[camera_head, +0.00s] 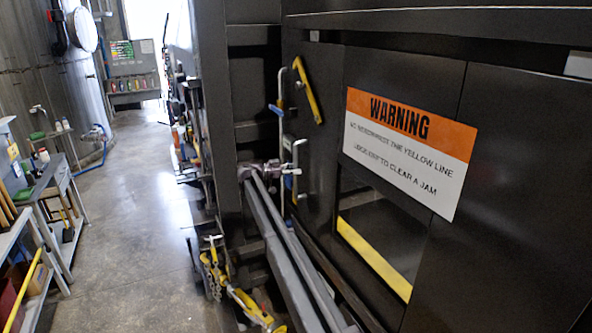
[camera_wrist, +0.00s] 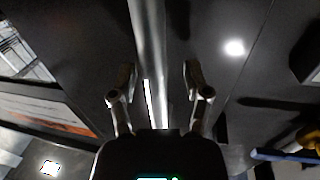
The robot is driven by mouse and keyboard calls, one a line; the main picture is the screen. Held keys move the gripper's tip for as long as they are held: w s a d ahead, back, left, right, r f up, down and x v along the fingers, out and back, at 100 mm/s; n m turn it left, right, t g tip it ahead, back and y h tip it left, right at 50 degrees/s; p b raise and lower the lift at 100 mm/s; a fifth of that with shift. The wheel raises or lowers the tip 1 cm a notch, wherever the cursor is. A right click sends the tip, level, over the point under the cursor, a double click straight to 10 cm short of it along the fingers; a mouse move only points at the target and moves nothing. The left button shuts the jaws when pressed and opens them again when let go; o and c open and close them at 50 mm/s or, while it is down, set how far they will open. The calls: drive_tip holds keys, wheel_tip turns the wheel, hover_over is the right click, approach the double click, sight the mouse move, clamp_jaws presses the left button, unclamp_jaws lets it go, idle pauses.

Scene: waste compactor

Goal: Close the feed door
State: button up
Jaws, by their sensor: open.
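The compactor's dark front carries a feed opening with a yellow line (camera_head: 375,258) along its lower edge; the opening stands uncovered in the head view. Which dark panel is the feed door I cannot tell for certain. A pale upright bar handle (camera_head: 295,155) stands at the left of the opening. My gripper (camera_head: 283,170) is at this bar, small and partly hidden in the head view. In the wrist view my gripper (camera_wrist: 154,88) is open, with one finger on each side of the grey bar (camera_wrist: 148,40). Contact with the bar is not clear.
A yellow lever (camera_head: 308,90) and a blue-ended handle (camera_head: 276,110) sit up and left of the bar. An orange-and-white warning sign (camera_head: 410,145) is above the opening. Grey workbenches (camera_head: 50,185) stand at the left, with clear floor (camera_head: 140,210) between.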

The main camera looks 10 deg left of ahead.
drive_tip(key=shift+a, duration=0.1)
drive_tip(key=v, duration=1.2)
drive_tip(key=shift+s, duration=0.15)
idle(0.3)
